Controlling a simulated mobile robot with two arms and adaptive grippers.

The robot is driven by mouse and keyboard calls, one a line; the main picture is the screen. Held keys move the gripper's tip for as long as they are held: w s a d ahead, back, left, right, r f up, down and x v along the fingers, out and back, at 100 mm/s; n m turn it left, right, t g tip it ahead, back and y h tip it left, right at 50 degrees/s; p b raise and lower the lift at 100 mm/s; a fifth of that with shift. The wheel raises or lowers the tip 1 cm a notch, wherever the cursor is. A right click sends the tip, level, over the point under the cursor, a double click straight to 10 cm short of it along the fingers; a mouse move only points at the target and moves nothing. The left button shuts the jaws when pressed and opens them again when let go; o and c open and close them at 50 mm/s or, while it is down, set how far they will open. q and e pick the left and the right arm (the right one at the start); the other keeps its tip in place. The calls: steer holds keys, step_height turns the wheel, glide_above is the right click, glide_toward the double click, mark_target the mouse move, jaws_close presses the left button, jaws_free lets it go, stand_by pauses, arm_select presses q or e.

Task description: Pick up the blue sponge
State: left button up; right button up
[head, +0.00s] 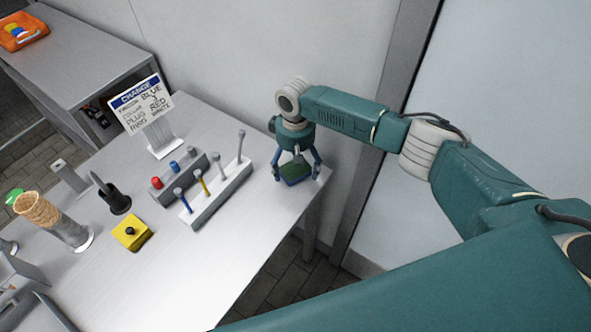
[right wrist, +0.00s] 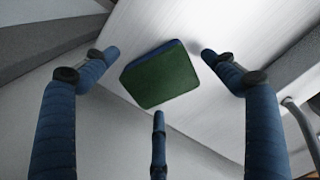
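The sponge (head: 295,172) lies at the right corner of the metal table, with a green top and a blue layer along its edge. In the right wrist view the sponge (right wrist: 161,76) sits between the spread fingers. My right gripper (head: 297,172) points down over it from above. Its blue fingers (right wrist: 152,85) are open around the sponge, and gaps show between them and it. My left gripper is not in view.
A sign (head: 141,106), a yellow box (head: 132,232) and stacked cones (head: 40,209) stand farther left. The table's front right is clear.

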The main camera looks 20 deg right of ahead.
mark_target(295, 168)
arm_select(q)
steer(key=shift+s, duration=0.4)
arm_select(e)
steer(key=c, duration=0.8)
steer(key=shift+c, duration=0.3)
steer(key=shift+r, duration=0.1)
steer(key=shift+r, duration=0.45)
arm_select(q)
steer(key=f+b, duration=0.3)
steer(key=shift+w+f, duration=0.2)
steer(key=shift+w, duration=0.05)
arm_select(e)
step_height(295, 168, up, 19)
